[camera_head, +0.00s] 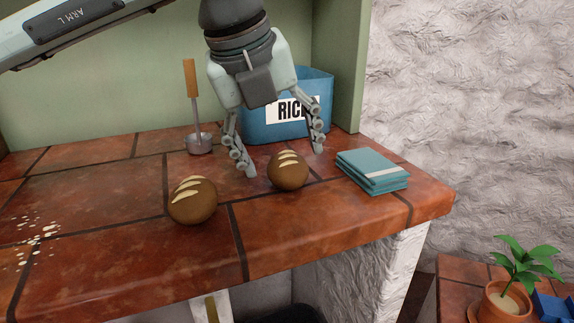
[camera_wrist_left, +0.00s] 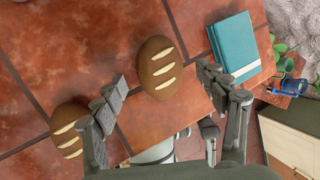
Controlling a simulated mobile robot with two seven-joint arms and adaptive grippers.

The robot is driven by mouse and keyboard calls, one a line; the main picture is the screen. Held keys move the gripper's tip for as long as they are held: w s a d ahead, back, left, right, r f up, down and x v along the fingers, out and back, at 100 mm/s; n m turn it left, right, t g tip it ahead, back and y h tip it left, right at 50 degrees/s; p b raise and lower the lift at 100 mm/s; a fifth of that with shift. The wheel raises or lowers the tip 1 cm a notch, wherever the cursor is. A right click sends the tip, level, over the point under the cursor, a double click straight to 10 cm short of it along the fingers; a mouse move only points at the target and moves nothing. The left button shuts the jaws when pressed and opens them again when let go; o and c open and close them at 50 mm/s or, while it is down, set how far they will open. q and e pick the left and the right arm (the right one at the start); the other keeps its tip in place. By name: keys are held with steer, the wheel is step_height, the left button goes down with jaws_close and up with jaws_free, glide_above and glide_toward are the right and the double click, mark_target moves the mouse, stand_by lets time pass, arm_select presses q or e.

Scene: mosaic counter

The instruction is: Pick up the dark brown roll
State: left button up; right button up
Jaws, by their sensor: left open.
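Two brown rolls with pale slashes sit on the tiled counter (camera_head: 80,215); their shades are close, and I cannot surely tell which is darker. The right roll (camera_head: 288,173) is under my left gripper (camera_head: 284,160), whose open fingers stand on either side of it in the head view. In the left wrist view this roll (camera_wrist_left: 158,68) shows between and slightly beyond the open fingertips (camera_wrist_left: 163,76), with nothing held. The other roll (camera_head: 192,202) sits to the left, nearer the front edge; it also shows in the left wrist view (camera_wrist_left: 68,128), partly behind a finger.
Pale flakes (camera_head: 36,236) lie at the left. A potted plant (camera_head: 505,302) is at the lower right.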

arm_select(q)
steer(key=shift+x, duration=1.2)
steer(key=c, duration=1.3)
arm_select(e)
steer(key=shift+w+f, duration=0.2)
steer(key=shift+f, duration=0.05)
arm_select(q)
steer(key=shift+o, duration=0.2)
steer(key=shift+r, duration=0.15)
